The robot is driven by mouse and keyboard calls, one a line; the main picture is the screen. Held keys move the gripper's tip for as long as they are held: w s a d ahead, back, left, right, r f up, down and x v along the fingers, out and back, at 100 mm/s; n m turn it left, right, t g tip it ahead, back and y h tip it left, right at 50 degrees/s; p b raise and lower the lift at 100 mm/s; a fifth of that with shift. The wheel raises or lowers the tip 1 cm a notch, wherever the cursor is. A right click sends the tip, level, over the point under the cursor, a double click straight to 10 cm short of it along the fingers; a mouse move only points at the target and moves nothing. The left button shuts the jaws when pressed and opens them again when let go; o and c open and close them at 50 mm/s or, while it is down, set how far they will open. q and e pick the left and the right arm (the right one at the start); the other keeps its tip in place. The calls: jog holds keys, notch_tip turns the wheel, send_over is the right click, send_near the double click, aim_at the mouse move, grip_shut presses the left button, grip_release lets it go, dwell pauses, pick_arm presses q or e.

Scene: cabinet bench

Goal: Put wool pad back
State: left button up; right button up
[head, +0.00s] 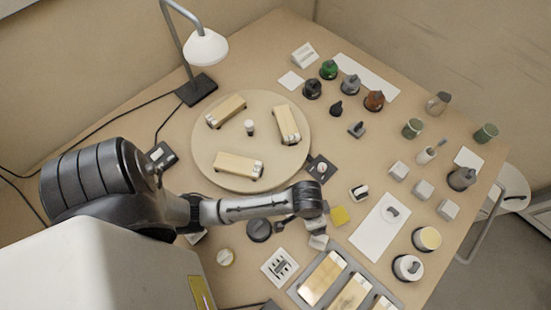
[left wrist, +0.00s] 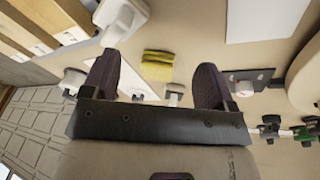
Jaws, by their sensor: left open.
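A small yellow pad (head: 339,215) lies on the bench just right of my left gripper; I cannot tell for sure that it is the wool pad. In the left wrist view the yellow pad (left wrist: 158,66) looks layered and lies beyond and between the fingertips, apart from them. My left gripper (left wrist: 155,85) is open with two dark fingers and nothing between them. In the head view my left gripper (head: 302,222) is low over the bench, its fingers partly hidden by the wrist. My right gripper is not in view.
A wood-filled tray (head: 298,290) stands at the front. A round turntable (head: 205,150) with wooden blocks is behind my arm. A cream-topped round container (head: 427,238) and several jars stand at right.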

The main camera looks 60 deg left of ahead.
pick_arm(q)
jog(key=shift+t+y, duration=0.8)
jog(key=s+a+r, duration=0.1)
jog(key=s+a, duration=0.1)
jog(key=s, duration=0.2)
jog(key=s+a+r, duration=0.1)
jog(key=s+a, duration=0.1)
jog(key=s, duration=0.3)
jog(key=s+a+r, duration=0.2)
jog(key=s+a, duration=0.1)
jog(key=s, duration=0.1)
jog(key=shift+s, duration=0.3)
